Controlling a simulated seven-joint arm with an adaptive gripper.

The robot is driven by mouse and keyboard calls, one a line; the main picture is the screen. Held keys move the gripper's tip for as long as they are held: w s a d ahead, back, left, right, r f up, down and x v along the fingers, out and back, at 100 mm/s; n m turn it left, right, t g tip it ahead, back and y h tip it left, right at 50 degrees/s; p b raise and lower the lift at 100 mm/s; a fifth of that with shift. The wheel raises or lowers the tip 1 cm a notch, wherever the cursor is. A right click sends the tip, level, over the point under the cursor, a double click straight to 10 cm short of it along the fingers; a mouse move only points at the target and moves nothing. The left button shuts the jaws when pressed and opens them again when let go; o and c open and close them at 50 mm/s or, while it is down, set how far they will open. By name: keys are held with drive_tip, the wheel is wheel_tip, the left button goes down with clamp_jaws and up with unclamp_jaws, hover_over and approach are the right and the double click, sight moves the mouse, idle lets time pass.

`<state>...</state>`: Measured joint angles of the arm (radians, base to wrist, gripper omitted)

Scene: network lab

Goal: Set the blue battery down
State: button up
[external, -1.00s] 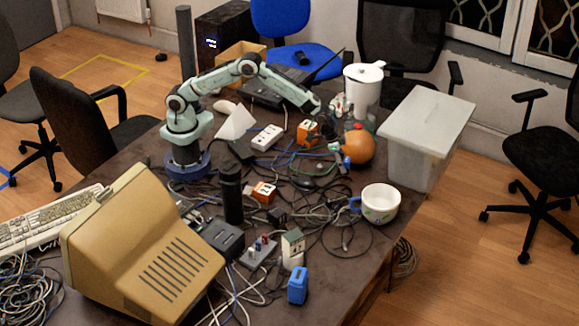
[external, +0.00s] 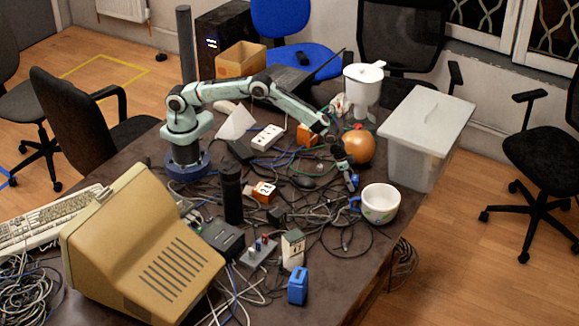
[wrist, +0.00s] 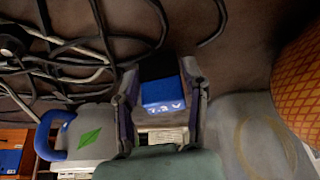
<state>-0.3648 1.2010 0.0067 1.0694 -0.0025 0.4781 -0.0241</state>
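The blue battery (wrist: 160,95), with white lettering and a dark section, sits between the two fingers of my gripper (wrist: 160,100) in the wrist view. The fingers flank it closely and look shut on it. In the external view my gripper (external: 347,172) points down over the table, between the orange ball and the white mug. A small blue bit of the battery (external: 353,182) shows at its tip. I cannot tell whether the battery touches the table.
A white mug (external: 380,204) with a blue handle stands close by, and an orange ball (external: 358,147) lies behind. Tangled cables (external: 320,215) cover much of the table (external: 350,275). Another blue block (external: 298,286) stands near the front. A lidded plastic box (external: 425,125) is at right.

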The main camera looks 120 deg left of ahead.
drive_tip(key=shift+o, duration=0.8)
drive_tip(key=shift+r, duration=0.25)
drive_tip(key=v, duration=1.2)
drive_tip(key=s+d+r+m+g, duration=0.1)
drive_tip(key=s+d+r, duration=1)
drive_tip(key=s, duration=0.2)
drive_tip(key=s+d+m+g, duration=0.1)
drive_tip(key=s+d, duration=0.2)
drive_tip(key=s, duration=0.9)
drive_tip(key=s+d+m+g, duration=0.1)
drive_tip(key=s+d, duration=0.3)
drive_tip(key=s, duration=0.8)
drive_tip(key=shift+s+r+g+h, duration=0.3)
drive_tip(key=shift+r+g+h, duration=0.15)
drive_tip(key=shift+g, duration=0.15)
